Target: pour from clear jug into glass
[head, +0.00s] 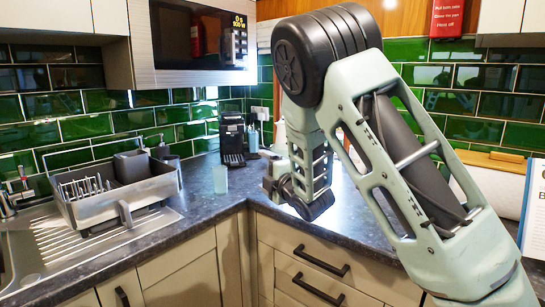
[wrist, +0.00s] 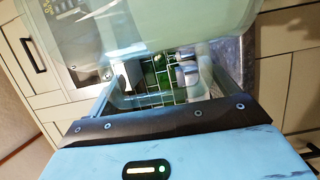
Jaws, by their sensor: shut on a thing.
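A large clear, green-tinted vessel, which I take for the clear jug (wrist: 130,30), fills the top of the wrist view close to the camera. My gripper (wrist: 165,72) is shut on it there; which part of it is held is unclear. I cannot tell how full the jug or glass is.
A black coffee machine (head: 232,139) stands behind the glass. A grey dish rack (head: 125,205) sits by the sink (head: 25,255) at left. A microwave (head: 195,45) hangs above. The dark counter (head: 215,205) is clear in front of the glass.

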